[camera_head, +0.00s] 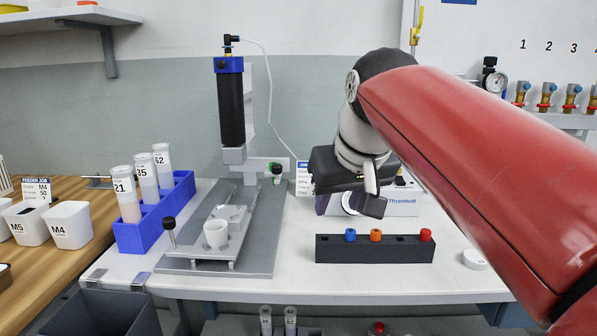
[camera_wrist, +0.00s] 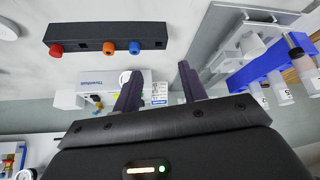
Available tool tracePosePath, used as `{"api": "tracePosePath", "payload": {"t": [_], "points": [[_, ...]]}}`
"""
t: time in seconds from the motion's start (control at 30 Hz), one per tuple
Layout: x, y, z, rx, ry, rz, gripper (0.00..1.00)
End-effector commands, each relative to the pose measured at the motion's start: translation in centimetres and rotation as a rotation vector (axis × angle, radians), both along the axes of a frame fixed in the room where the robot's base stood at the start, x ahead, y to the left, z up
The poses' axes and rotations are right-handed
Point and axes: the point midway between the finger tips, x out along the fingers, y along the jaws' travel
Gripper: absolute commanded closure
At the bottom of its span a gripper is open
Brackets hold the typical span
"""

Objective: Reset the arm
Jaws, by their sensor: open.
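My gripper (camera_head: 372,198) hangs over the white bench behind the black bit holder, at the end of my red arm. In the wrist view its two dark fingers (camera_wrist: 158,88) stand apart with nothing between them. The gripper is open and empty. The gantry screwdriver (camera_head: 231,105), a black body with a blue cap, stands upright on its grey fixture to the left, apart from my gripper. A white cup (camera_head: 216,234) sits in the fixture's sliding plate.
The black holder (camera_head: 345,249) carries blue, orange and red bits. A Thrombolt box (camera_head: 402,201) stands behind my gripper. A blue rack (camera_head: 160,215) holds numbered tubes at left. White bins (camera_head: 71,226) sit on the wooden table. A round white disc (camera_head: 475,260) lies at right.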

Motion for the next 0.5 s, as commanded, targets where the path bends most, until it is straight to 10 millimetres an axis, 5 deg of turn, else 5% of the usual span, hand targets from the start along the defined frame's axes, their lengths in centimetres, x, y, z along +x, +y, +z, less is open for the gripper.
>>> {"api": "tracePosePath", "payload": {"t": [0.17, 0.5], "points": [[-4.1, -3.0, -4.8, -0.008, 0.012, -0.078, 0.58], [-14.0, -8.3, -18.5, 0.005, 0.044, -0.234, 0.58]]}}
